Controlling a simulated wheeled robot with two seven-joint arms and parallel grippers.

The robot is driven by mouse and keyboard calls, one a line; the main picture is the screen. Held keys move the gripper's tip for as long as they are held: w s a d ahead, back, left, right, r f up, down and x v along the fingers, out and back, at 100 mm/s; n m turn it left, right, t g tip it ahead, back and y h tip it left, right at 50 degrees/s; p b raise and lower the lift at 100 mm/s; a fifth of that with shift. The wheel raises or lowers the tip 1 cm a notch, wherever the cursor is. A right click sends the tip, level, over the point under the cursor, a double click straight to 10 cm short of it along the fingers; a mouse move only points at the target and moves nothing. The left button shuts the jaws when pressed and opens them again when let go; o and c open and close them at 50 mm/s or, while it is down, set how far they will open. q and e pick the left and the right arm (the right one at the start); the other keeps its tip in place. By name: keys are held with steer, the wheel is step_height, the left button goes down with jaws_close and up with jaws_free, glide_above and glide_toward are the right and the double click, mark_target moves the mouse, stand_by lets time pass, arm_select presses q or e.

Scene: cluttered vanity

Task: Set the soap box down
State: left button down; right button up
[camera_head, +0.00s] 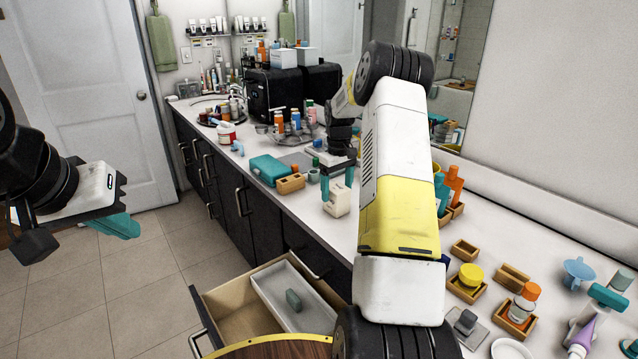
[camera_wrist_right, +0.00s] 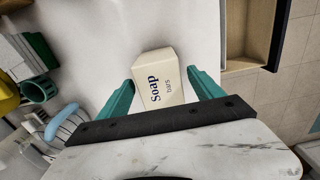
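The soap box (camera_head: 338,201) is a small cream carton that appears to rest on the white counter beside the counter's front edge. Its "Soap bars" label shows in the right wrist view (camera_wrist_right: 160,82). My right gripper (camera_head: 338,178) is above it, pointing down, with one teal finger on each side. In the right wrist view the fingers (camera_wrist_right: 161,76) are apart, with narrow gaps between them and the box. My left gripper (camera_head: 121,226) is over the floor at the left, away from the counter. Its teal fingers overlap in view, so their opening is unclear.
A teal case (camera_head: 269,168) and a wooden block holder (camera_head: 291,183) stand left of the box. An open drawer (camera_head: 225,298) with a white tray juts out below. Bare counter surrounds the box.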

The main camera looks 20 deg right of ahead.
step_height(320, 180, up, 12)
steer(key=s+a+r+t, duration=0.2)
steer(key=s+a+r, duration=0.45)
steer(key=r, duration=0.25)
steer(key=s+a+r+m+t, duration=0.1)
steer(key=s+a+r, duration=0.4)
steer(key=s, duration=0.5)
steer(key=s+a+f+m+t+y, duration=0.1)
steer(key=s+a, duration=0.2)
steer(key=s, duration=0.6)
steer(key=s+a+f+m+t+y, duration=0.1)
steer(key=s+a, duration=0.3)
steer(key=s, duration=0.5)
steer(key=shift+s+f+t, duration=0.15)
steer(key=shift+f+t, duration=0.45)
steer(key=shift+f, duration=0.1)
